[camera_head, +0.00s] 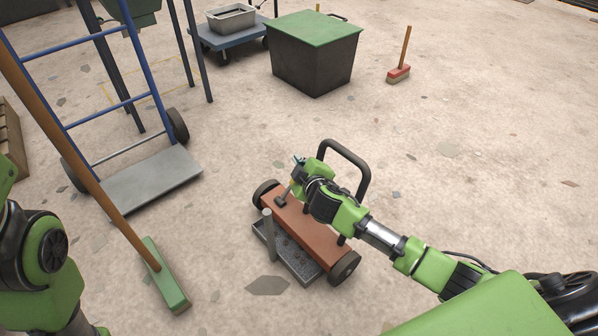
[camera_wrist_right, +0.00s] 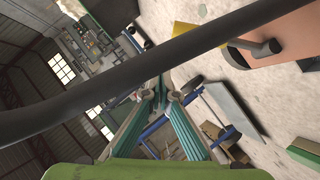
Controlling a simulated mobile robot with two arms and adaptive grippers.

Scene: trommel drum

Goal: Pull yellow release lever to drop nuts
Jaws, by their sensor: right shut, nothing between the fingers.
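The wheeled nut roller has a red-brown body (camera_head: 300,232), dark wheels and a black loop handle (camera_head: 352,157). In the right wrist view, its orange body (camera_wrist_right: 285,35) shows at the upper right, and the black handle crosses close to the camera. My right gripper (camera_head: 298,160) is above the body, beside the handle. Its teal fingers (camera_wrist_right: 161,84) are closed and empty. My left gripper is out of view.
A grey tray (camera_head: 262,236) sits against the roller's near side. A green-headed broom (camera_head: 165,276) and a blue hand truck (camera_head: 150,182) stand to the left. A green-lidded bin (camera_head: 313,65) and a red brush (camera_head: 398,74) are at the back. The floor at right is clear.

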